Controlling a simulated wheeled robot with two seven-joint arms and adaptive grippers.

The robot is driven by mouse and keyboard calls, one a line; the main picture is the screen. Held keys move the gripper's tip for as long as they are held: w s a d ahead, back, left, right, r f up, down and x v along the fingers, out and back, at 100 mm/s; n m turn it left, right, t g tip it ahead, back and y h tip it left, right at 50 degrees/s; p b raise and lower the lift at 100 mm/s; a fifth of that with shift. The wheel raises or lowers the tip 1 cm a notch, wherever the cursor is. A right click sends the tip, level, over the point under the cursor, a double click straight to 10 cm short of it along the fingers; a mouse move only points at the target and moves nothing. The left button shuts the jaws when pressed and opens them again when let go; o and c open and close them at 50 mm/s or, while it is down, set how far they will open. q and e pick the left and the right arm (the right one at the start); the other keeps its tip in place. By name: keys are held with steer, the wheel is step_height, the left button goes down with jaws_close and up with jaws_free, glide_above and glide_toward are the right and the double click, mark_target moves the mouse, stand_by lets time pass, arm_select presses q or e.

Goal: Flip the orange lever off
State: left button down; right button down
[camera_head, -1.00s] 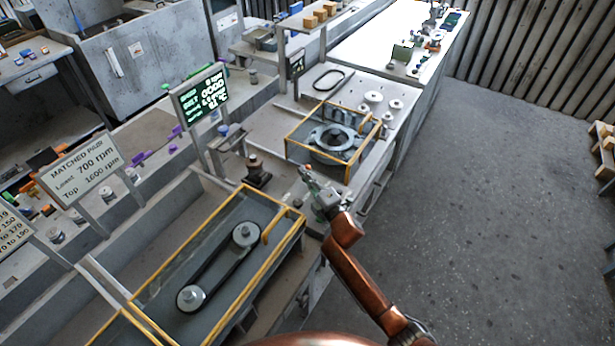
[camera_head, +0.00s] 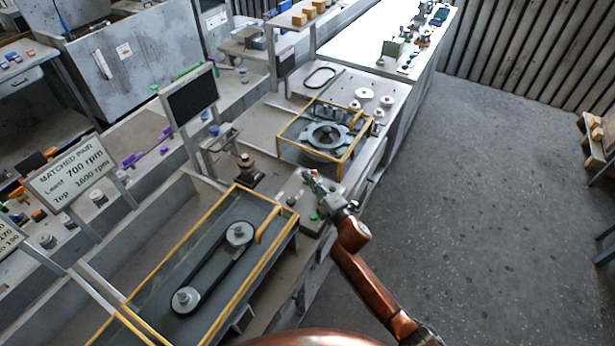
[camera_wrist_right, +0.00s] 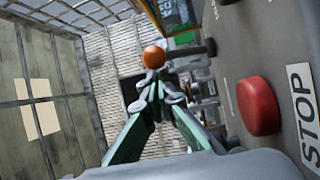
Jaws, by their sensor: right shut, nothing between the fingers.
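In the right wrist view an orange ball knob (camera_wrist_right: 154,57), which looks like the end of the orange lever, shows just beyond my right gripper's fingertips. The lever's shaft is hidden behind the fingers, and I cannot tell whether they touch the knob. My right gripper (camera_wrist_right: 158,92) is shut and empty. In the head view it (camera_head: 310,178) is over the bench edge, between the belt guard and the blower housing (camera_head: 328,135). I cannot make out the lever there. My left gripper is not in view.
A red button (camera_wrist_right: 257,106) beside a STOP label (camera_wrist_right: 305,115) is right of my fingers in the wrist view. The yellow-framed belt guard (camera_head: 160,275) is left of my right arm. The display (camera_head: 191,98) is dark. Open floor (camera_head: 480,220) lies right.

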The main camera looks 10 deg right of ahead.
steer(key=v, duration=1.2)
steer(key=shift+d, duration=0.1)
